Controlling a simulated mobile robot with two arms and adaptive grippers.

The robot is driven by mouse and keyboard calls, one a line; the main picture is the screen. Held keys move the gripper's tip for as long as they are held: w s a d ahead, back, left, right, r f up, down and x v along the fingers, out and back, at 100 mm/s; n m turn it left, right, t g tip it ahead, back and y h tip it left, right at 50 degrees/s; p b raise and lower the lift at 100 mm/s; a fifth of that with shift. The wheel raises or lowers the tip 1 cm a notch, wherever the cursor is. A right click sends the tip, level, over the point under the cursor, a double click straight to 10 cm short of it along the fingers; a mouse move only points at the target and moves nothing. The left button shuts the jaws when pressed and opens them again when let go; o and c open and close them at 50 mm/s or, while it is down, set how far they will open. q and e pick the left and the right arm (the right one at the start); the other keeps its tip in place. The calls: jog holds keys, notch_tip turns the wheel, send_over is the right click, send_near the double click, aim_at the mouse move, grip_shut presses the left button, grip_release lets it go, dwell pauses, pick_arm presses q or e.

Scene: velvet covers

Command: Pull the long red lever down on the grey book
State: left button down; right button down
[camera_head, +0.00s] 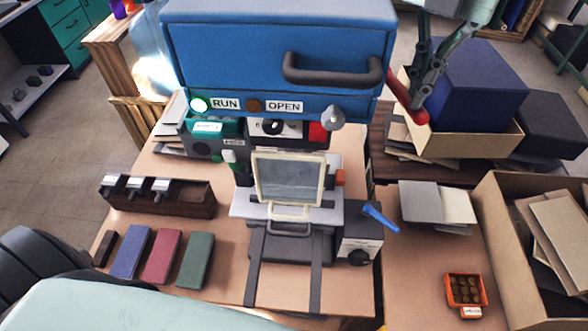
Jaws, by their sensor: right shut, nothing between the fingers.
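The long red lever (404,99) sticks out from the right side of the blue machine head (270,50), slanting down to the right. My right gripper (425,98) comes in from the top right and is shut, with its fingertips at the lever's lower end. I cannot tell whether they touch it. A grey book (420,202) lies open on the table to the right.
A navy box (470,78) in a cardboard tray stands right of the lever, close to my right gripper. A black box with a blue lever (380,217) stands right of the plate. Coloured blocks (164,256) and a brown rack (160,198) are at left.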

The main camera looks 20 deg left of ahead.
notch_tip(320, 180, up, 7)
jog(key=p, duration=0.4)
jog(key=shift+f, duration=0.15)
jog(key=shift+w, duration=0.15)
dwell(0.3)
